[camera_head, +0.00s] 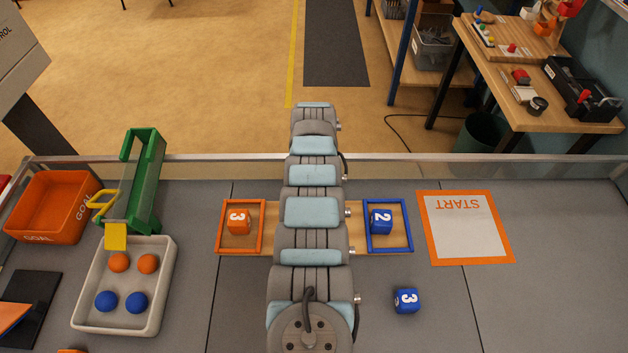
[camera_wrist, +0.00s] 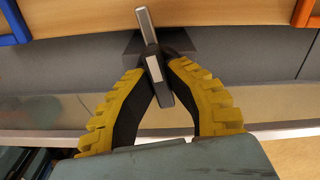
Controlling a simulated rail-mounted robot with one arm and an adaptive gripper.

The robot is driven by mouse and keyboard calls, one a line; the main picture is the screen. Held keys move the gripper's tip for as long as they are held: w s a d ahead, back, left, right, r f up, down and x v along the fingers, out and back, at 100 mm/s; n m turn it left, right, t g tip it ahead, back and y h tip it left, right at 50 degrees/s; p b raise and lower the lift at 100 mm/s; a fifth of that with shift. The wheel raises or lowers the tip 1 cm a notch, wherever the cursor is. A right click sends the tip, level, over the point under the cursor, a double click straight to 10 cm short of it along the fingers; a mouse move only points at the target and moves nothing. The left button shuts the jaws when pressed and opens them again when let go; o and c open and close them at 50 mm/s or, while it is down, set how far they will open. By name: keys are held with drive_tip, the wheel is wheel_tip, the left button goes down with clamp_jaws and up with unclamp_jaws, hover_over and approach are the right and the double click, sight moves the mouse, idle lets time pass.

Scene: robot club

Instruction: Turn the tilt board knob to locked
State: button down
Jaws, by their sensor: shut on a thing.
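The tilt board (camera_head: 353,239) is a wooden plank with an orange-framed tray (camera_head: 219,235) at its left end and a blue-framed tray (camera_head: 410,240) at its right end. Its edge also shows across the top of the wrist view (camera_wrist: 90,18). The knob (camera_wrist: 146,27) is a grey bar handle in front of a dark block at the board's edge. The bar stands nearly upright in the wrist view, leaning a little. My gripper (camera_wrist: 157,68), with yellow ribbed fingers, is shut on the knob. In the head view my arm hides the gripper, the knob and the board's middle.
An orange cube (camera_head: 238,221) and a blue cube (camera_head: 381,221) sit in the trays. Another blue cube (camera_head: 406,300) lies in front. A ball tray (camera_head: 165,290), green chute (camera_head: 150,180) and orange bin (camera_head: 50,200) stand left. The START mat (camera_head: 465,245) is empty.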

drive_tip(key=shift+m, duration=1.1)
drive_tip(key=c, duration=1)
unclamp_jaws()
drive_tip(key=shift+c, duration=0.2)
drive_tip(key=shift+r, duration=0.1)
wheel_tip(320, 180, up, 12)
